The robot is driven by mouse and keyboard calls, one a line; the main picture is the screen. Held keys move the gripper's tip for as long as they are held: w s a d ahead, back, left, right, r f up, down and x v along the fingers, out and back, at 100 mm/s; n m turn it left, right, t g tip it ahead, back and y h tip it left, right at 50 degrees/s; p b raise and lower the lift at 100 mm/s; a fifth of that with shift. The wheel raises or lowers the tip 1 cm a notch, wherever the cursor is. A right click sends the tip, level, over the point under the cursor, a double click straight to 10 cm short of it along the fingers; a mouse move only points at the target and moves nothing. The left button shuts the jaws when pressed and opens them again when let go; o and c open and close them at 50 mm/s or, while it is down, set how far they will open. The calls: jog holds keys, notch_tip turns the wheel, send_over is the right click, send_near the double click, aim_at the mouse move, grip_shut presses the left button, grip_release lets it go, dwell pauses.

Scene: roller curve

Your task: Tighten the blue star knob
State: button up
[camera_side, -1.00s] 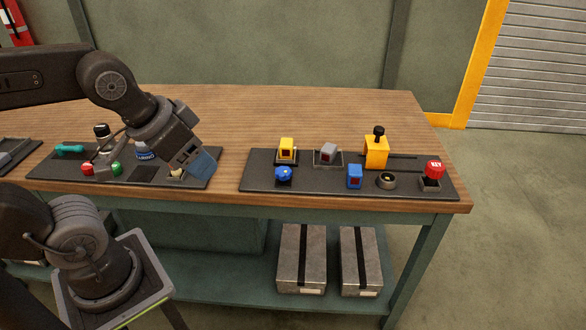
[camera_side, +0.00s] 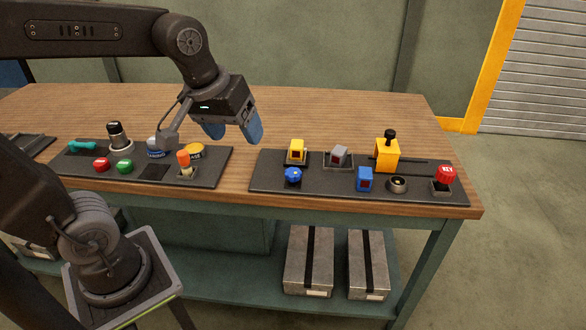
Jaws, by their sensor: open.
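The blue star knob (camera_side: 293,176) sits on the right-hand black panel (camera_side: 330,186), near its left front corner, in front of a yellow block. My gripper (camera_side: 235,136) is above the table, to the left of the knob and higher than it. Its two blue fingers are apart and nothing is between them. The gripper does not touch the knob, and the knob is in full view.
A tall yellow slider (camera_side: 387,154) and a red knob (camera_side: 445,175) are further right. The left panel (camera_side: 211,178) holds several buttons and an orange-topped switch (camera_side: 184,160).

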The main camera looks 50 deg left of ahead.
jog(key=w+a+f+n+g, duration=0.2)
jog(key=w+a+n, duration=0.1)
jog(key=w+n, duration=0.55)
jog(key=n+g, duration=0.2)
jog(key=n, duration=0.5)
send_near(293, 171)
notch_tip(293, 171, down, 9)
jog(key=shift+w+a+f, duration=0.1)
jog(key=shift+a, duration=0.05)
jog(key=c, duration=0.9)
